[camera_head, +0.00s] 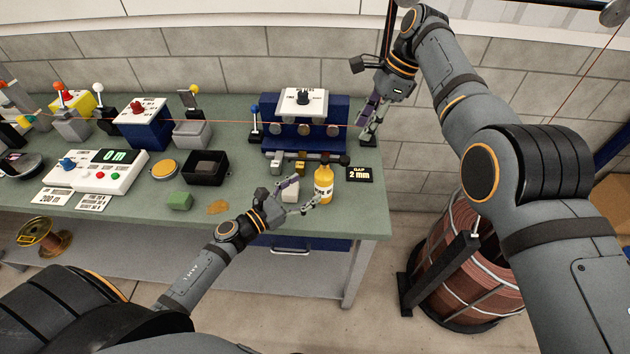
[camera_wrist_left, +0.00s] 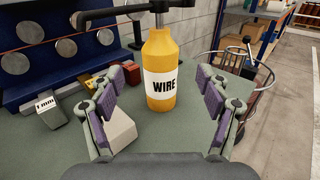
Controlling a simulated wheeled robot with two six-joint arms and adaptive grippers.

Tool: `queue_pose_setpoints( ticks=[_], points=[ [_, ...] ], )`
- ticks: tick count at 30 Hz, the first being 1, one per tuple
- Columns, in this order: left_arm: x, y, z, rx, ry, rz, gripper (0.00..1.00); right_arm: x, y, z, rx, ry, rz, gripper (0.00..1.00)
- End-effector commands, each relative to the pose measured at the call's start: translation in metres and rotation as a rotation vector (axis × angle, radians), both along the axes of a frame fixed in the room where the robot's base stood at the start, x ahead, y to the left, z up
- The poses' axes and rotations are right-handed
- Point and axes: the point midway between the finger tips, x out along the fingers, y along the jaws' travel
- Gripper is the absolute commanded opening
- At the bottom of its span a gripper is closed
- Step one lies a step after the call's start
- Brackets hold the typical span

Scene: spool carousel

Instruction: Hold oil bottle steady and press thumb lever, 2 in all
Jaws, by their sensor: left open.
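The yellow oil bottle (camera_head: 323,184), with a white label reading WIRE, stands upright near the bench's front right. In the left wrist view the bottle (camera_wrist_left: 161,60) is ahead, between the finger lines, with a dark collar on top.
The blue roller machine (camera_head: 340,143) is behind the bottle, with a black GAP 2 mm sign (camera_head: 359,174) to the right. A pale block (camera_head: 290,190) is beside my left fingers. A wire coil stand (camera_head: 462,262) is on the floor.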

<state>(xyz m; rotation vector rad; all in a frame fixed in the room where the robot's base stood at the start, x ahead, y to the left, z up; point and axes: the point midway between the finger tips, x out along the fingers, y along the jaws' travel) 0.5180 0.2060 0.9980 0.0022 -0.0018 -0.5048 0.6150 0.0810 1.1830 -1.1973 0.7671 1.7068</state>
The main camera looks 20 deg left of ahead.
Motion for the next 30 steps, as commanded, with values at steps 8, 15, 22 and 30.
queue_pose_setpoints(
  ticks=[8, 15, 22, 30],
  points=[
    [0.050, -0.028, 0.002, -0.004, -0.003, 0.000, 0.77, 0.000, 0.000, 0.000, 0.000, 0.000, 0.000, 0.38],
    [0.068, -0.038, 0.001, -0.001, 0.000, 0.000, 0.77, 0.000, 0.000, 0.000, 0.000, 0.000, 0.000, 0.38],
    [0.069, -0.038, 0.000, -0.002, 0.001, 0.000, 0.77, 0.000, 0.000, 0.000, 0.000, 0.000, 0.000, 0.38],
    [0.068, -0.038, 0.000, -0.001, 0.000, 0.000, 0.44, 0.000, 0.000, 0.000, 0.000, 0.000, 0.000, 0.38]
  ],
)
